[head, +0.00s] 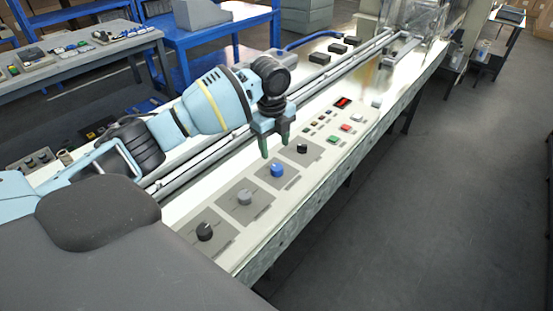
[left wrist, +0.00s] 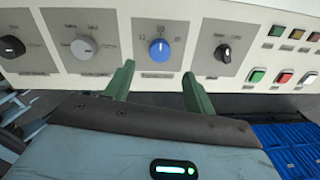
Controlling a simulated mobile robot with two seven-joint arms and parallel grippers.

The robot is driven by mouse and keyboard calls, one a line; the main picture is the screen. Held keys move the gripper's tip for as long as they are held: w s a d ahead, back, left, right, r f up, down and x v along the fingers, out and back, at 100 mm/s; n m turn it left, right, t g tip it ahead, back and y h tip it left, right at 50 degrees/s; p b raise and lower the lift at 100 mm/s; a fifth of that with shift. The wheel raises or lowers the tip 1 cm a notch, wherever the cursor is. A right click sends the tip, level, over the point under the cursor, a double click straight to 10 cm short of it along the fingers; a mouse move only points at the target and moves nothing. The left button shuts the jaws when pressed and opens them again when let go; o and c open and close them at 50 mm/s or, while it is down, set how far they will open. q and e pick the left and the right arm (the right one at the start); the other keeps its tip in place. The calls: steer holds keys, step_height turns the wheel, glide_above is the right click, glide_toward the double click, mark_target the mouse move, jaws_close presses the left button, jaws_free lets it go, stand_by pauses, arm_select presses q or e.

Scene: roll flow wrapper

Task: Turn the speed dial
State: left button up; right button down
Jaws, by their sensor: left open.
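The machine's control panel holds a row of dials on grey plates. A blue dial (head: 277,170) sits between a grey dial (head: 244,196) and a black dial (head: 302,148), with another black dial (head: 204,231) nearest me. My left gripper (head: 274,146) is open and empty just above and behind the blue dial, apart from it. In the left wrist view the blue dial (left wrist: 159,49) lies ahead of the gap between the green fingertips (left wrist: 158,72), with its pointer up. Which dial is the speed dial cannot be read. My right gripper is not in view.
Small coloured buttons (head: 345,127) and a red display (head: 342,102) sit beyond the dials. Conveyor rails (head: 335,71) run behind the panel. Blue shelving (head: 215,45) and a grey bench (head: 75,55) stand at the back left. The floor (head: 430,200) right of the machine is clear.

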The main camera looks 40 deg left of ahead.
mark_target(276, 167)
arm_select(q)
steer(key=shift+s+d+f, duration=0.1)
steer(key=shift+f, duration=0.45)
steer(key=f, duration=0.6)
steer(key=shift+w+f, duration=0.3)
steer(key=shift+f, duration=0.1)
steer(key=c, duration=1)
steer(key=shift+o, duration=0.2)
